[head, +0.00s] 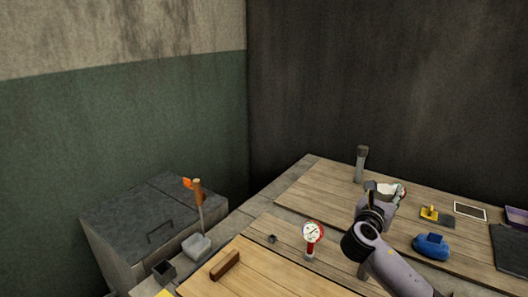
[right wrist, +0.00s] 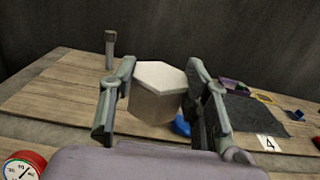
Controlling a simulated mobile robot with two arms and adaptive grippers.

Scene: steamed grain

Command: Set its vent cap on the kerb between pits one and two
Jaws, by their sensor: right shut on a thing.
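My right gripper (head: 384,189) is shut on a pale, hexagonal block that looks like the vent cap (right wrist: 157,92). In the right wrist view the block sits between the two fingers, flat top up, held above the planks. Grey kerb strips (head: 247,207) run around and between the plank-covered pits (head: 318,187). I cannot read which pits are one and two. My left gripper is not in view.
A red-rimmed gauge (head: 312,232) stands at the front. A grey post (head: 361,163) stands at the back. A blue object (head: 432,246), a yellow item (head: 429,212) and a dark sheet (head: 511,248) lie right. A wooden bar (head: 225,264) lies front left. A grey chest (head: 150,222) stands left.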

